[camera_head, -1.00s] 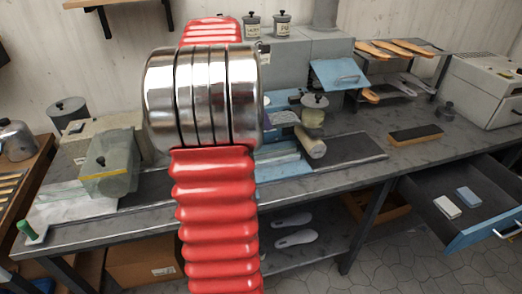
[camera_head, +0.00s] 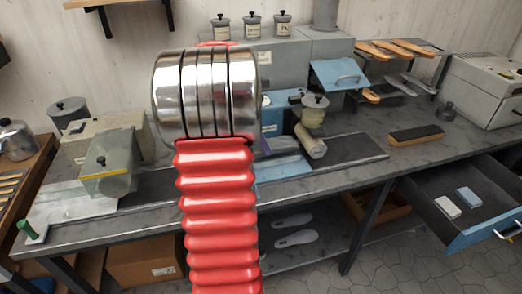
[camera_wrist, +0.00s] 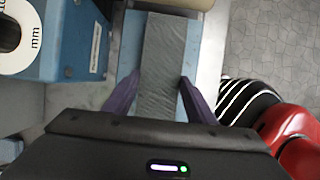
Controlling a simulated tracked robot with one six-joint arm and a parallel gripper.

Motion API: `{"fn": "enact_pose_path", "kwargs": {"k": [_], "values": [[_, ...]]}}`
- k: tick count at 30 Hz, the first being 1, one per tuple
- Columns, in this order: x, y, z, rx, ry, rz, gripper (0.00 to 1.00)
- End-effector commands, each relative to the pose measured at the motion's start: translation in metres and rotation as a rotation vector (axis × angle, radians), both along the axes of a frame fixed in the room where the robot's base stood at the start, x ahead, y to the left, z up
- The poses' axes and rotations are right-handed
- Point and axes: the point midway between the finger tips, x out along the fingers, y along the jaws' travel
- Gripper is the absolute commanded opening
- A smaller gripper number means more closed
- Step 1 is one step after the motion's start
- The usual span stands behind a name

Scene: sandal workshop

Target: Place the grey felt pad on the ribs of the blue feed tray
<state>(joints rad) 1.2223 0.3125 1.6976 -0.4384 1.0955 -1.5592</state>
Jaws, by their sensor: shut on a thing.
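The grey felt pad (camera_wrist: 162,55) is a long flat strip between the purple fingers of my gripper (camera_wrist: 158,98) in the wrist view. My gripper is shut on it. The blue feed tray (camera_wrist: 130,48) lies directly beneath, with blue showing along both sides of the pad. The pad runs roughly along the tray. I cannot tell whether it touches the ribs, which are covered. In the head view the tray (camera_head: 284,173) shows right of my red arm, which hides most of my gripper.
A blue machine (camera_wrist: 75,40) stands close left of the tray in the wrist view. A pale roller (camera_head: 311,142) sits just beyond the tray's right side in the head view. An open drawer (camera_head: 480,235) juts out at the right. A dark brush-like block (camera_head: 416,134) lies on the bench.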

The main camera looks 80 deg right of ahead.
Motion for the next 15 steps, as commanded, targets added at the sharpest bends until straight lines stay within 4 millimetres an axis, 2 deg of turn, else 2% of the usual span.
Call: {"fn": "enact_pose_path", "kwargs": {"k": [6,15], "values": [[0.0,0.0,-0.027,0.002,0.0,-0.001,0.25],[0.0,0.0,-0.03,0.0,0.0,0.0,0.25]]}}
